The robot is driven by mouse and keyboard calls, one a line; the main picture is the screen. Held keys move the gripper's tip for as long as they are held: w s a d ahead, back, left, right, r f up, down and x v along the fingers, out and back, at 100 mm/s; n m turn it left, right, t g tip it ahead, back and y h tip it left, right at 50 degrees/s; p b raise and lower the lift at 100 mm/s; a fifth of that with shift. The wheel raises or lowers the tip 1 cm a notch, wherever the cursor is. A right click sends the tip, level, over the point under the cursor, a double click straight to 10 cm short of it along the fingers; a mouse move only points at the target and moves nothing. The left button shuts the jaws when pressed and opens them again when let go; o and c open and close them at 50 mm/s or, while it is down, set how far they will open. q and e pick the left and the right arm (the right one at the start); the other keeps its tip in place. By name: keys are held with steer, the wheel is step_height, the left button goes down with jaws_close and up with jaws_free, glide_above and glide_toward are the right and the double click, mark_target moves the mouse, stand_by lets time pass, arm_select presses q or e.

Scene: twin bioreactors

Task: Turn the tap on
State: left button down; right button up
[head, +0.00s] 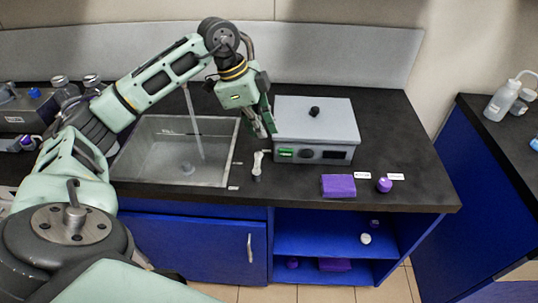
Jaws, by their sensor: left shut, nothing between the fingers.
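The sink (232,150) is a grey basin set in the black counter. A thin pale stream (194,120), which looks like water, comes down into it from behind my left arm. The tap's spout is mostly hidden by that arm. A small pale lever handle (258,163) stands on the counter at the sink's right edge. My left gripper (269,130) is shut and empty, pointing down above and behind the lever, close to the grey box's left side. It looks apart from the lever. My right gripper is out of view.
A grey box (316,135) with a black knob and a green switch stands right of the lever. A purple block (339,186) and a purple-capped item (384,185) lie in front of it. Bottles (62,88) stand at the left. The counter's right end is clear.

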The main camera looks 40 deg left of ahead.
mark_target(258, 167)
arm_select(q)
steer(key=shift+n, duration=0.6)
steer(key=p+x, duration=0.1)
steer(key=x, duration=0.9)
steer(key=shift+p, duration=0.3)
